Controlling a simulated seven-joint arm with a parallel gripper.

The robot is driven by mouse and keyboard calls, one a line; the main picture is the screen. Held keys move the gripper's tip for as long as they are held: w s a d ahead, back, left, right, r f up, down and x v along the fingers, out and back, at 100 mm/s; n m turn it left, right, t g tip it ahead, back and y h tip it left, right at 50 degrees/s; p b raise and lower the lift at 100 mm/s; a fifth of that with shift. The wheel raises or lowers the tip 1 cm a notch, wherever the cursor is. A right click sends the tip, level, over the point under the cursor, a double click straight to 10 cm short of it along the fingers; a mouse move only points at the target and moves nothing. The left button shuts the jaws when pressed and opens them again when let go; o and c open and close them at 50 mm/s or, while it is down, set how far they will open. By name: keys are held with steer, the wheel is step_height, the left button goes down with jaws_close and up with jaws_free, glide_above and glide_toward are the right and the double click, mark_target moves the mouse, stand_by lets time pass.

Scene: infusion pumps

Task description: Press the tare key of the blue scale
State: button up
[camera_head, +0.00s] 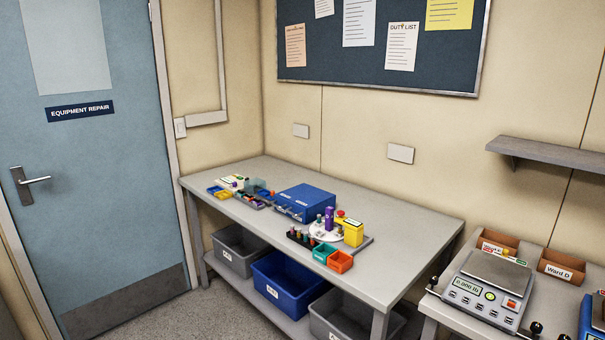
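A blue-bodied device (587,322) stands at the lower right edge of the head view, on the right-hand table. The frame cuts it off, so only its left part shows. It looks like a scale, but its tare key cannot be made out. To its left stands a grey scale (494,272) with a metal pan, a lit display reading about 0.000 lb and a row of keys, including a green one and a red one. My gripper is not in view.
Two brown bins, one labelled Ward D (561,268), stand behind the grey scale. A grey shelf (548,153) hangs above. The left workbench (405,262) holds a blue box (303,202) and small coloured parts; crates stand below. Dark round knobs show beside the grey scale.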

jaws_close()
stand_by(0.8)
